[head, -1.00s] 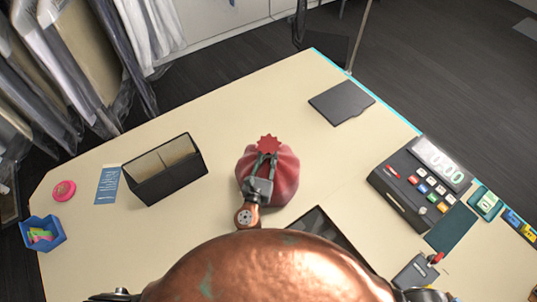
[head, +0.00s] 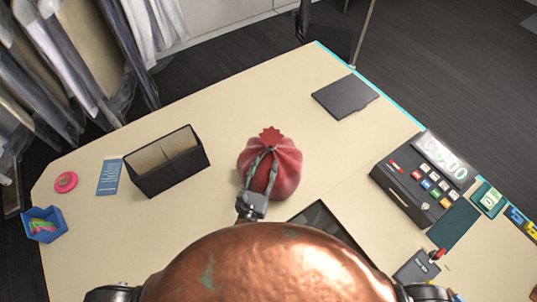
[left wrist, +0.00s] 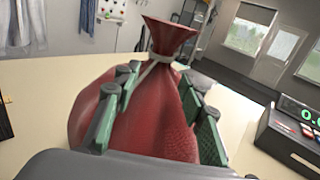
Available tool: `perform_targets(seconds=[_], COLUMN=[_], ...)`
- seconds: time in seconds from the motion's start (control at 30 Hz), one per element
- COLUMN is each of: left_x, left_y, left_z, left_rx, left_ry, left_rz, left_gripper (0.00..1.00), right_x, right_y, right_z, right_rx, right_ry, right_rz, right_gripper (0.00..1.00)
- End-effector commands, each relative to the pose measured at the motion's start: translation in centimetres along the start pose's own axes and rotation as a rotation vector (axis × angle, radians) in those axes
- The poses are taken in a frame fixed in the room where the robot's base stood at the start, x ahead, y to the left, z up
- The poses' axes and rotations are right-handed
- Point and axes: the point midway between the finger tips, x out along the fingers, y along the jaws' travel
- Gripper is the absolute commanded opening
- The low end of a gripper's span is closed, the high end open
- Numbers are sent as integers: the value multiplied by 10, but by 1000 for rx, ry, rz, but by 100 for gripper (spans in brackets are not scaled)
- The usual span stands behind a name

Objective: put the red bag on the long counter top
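The red bag (head: 287,170), tied at its neck, sits upright on the pale long counter top (head: 225,110) near the middle. My left gripper (head: 262,160) is at the bag's near side, its two green-padded fingers apart. In the left wrist view the red bag (left wrist: 158,115) fills the centre, with fingers on both sides of the body and the cord-tied neck standing free above. The bag bulges past the fingers, and I see no firm squeeze. The bag's underside is hidden. My right gripper is not in view.
A black divided box (head: 167,165) stands left of the bag. A dark tablet (head: 325,222) lies close at its right. A cash register (head: 425,180) is on the right, a dark flat pad (head: 345,96) at the far edge. Counter behind the bag is clear.

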Motion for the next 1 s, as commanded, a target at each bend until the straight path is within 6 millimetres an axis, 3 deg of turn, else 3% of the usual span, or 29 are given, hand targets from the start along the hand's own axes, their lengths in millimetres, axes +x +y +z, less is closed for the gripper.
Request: perform_targets(seconds=[0.1,0.3,0.87,1.0], left_x=[-20,-36,-38,-38], left_y=[0,0,0,0], left_z=[-2,0,1,1], left_rx=[0,-1,0,0], left_ry=[1,0,-1,-1], left_rz=[0,-1,0,0], left_gripper=[38,38,38,31], right_x=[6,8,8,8], right_y=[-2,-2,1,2], right_z=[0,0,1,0], right_rx=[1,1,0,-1], right_ry=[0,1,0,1], right_rz=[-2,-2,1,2], right_gripper=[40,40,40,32])
